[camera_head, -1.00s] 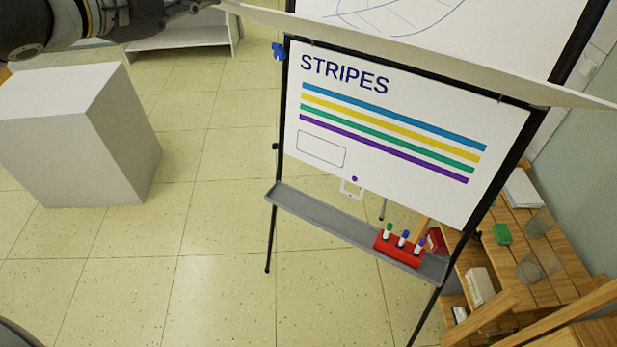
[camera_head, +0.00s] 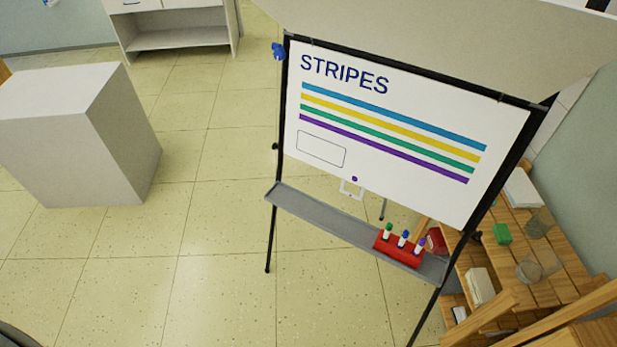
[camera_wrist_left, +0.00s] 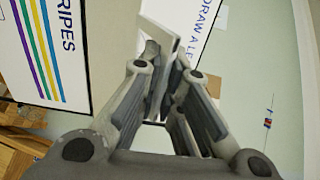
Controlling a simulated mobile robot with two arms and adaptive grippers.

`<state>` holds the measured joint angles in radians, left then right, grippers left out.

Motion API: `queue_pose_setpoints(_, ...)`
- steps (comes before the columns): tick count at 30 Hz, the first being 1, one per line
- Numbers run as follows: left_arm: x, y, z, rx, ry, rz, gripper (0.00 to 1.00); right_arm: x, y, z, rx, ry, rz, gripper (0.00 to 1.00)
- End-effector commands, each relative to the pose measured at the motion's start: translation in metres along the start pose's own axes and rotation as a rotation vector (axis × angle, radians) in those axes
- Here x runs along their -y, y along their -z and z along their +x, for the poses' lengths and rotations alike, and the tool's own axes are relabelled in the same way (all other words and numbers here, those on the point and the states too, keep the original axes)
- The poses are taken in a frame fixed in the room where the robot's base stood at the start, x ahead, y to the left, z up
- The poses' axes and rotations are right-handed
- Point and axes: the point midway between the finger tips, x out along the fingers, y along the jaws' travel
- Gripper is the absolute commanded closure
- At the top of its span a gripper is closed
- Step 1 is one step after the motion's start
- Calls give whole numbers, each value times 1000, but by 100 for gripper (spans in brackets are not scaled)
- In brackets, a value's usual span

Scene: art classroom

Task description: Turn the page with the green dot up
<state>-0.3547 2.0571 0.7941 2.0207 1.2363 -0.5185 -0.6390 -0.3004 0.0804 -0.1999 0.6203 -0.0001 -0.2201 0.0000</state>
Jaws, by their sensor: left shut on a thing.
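The flip chart stands at centre right, showing a white page headed STRIPES (camera_head: 400,155) with blue, yellow, green and purple bands. A tab with a purple dot (camera_head: 354,179) hangs at its lower edge. A raised page (camera_head: 450,30) spans the top right, plain side showing, partly out of frame. In the left wrist view my left gripper (camera_wrist_left: 166,58) is shut on a pale page edge or tab (camera_wrist_left: 162,30). The STRIPES page is at left there, and a page lettered DRAW A LE (camera_wrist_left: 208,15) is at upper right. No green dot shows. My right gripper is not in view.
The chart's grey tray (camera_head: 320,218) carries a red holder (camera_head: 398,247) with several markers. A wooden shelf (camera_head: 530,262) stands close at right. A white block (camera_head: 75,130) is at left, with a white cabinet (camera_head: 175,25) behind. The floor between is clear.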

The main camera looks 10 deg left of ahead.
Motion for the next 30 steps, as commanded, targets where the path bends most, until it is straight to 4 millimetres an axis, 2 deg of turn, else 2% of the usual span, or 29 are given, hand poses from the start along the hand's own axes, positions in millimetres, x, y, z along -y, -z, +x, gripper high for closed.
queue_pose_setpoints(14,9,0,3,0,4,1,100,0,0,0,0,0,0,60)
queue_pose_setpoints(30,48,0,32,1,5,1,100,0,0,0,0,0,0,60)
